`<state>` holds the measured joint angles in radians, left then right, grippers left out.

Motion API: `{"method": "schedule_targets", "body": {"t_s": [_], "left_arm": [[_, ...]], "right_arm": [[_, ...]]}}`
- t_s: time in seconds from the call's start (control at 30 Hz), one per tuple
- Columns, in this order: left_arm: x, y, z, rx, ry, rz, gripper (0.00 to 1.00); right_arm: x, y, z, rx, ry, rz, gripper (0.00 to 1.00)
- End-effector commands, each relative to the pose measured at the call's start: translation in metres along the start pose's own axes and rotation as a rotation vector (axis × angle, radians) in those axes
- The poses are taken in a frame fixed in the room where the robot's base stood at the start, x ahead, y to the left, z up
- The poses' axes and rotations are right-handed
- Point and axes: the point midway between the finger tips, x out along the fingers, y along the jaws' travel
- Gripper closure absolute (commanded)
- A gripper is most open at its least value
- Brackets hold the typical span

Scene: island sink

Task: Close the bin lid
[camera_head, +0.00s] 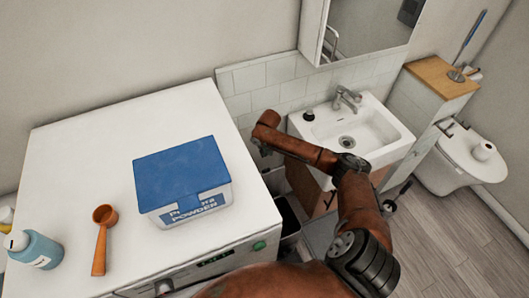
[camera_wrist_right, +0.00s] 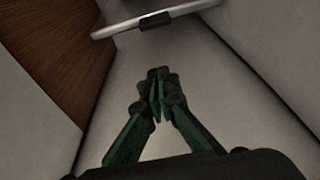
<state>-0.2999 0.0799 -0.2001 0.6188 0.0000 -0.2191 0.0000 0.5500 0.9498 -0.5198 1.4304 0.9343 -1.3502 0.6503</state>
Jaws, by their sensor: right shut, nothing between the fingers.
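My right gripper (camera_wrist_right: 158,88) is shut and empty in the wrist view, its green-and-black fingers together. In the head view my right arm reaches over the gap between the white washing machine and the sink cabinet, and its fingers are mostly hidden. A grey bin (camera_head: 288,218) seems to stand low in that gap, partly hidden by the machine and my arm. A pale panel with a dark tab (camera_wrist_right: 155,20), perhaps the bin lid, lies ahead of the fingertips and apart from them. I cannot tell the lid's angle. My left gripper is not in view.
The washing machine top (camera_head: 90,150) holds a blue-lidded powder box (camera_head: 185,180), an orange scoop (camera_head: 101,240) and a blue bottle (camera_head: 35,250). A sink (camera_head: 385,130) and toilet (camera_head: 465,160) are at right. A brown wooden panel (camera_wrist_right: 50,50) borders the narrow gap.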

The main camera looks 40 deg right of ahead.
Motion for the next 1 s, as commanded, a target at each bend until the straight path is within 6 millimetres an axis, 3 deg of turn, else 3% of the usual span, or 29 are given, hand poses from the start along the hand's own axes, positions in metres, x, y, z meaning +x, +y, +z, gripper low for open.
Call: {"method": "schedule_targets", "body": {"t_s": [0.03,0.33,0.63,1.0], "left_arm": [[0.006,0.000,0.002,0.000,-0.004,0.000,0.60],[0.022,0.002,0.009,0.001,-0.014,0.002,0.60],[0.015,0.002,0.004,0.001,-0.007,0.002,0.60],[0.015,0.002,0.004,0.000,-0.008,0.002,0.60]], "right_arm": [[0.015,0.000,0.002,0.001,-0.003,0.001,1.00],[0.065,0.003,0.002,0.002,-0.001,0.002,1.00],[0.047,0.004,0.032,0.002,0.002,0.002,1.00],[0.045,0.003,0.039,0.004,0.002,0.001,1.00]]}}
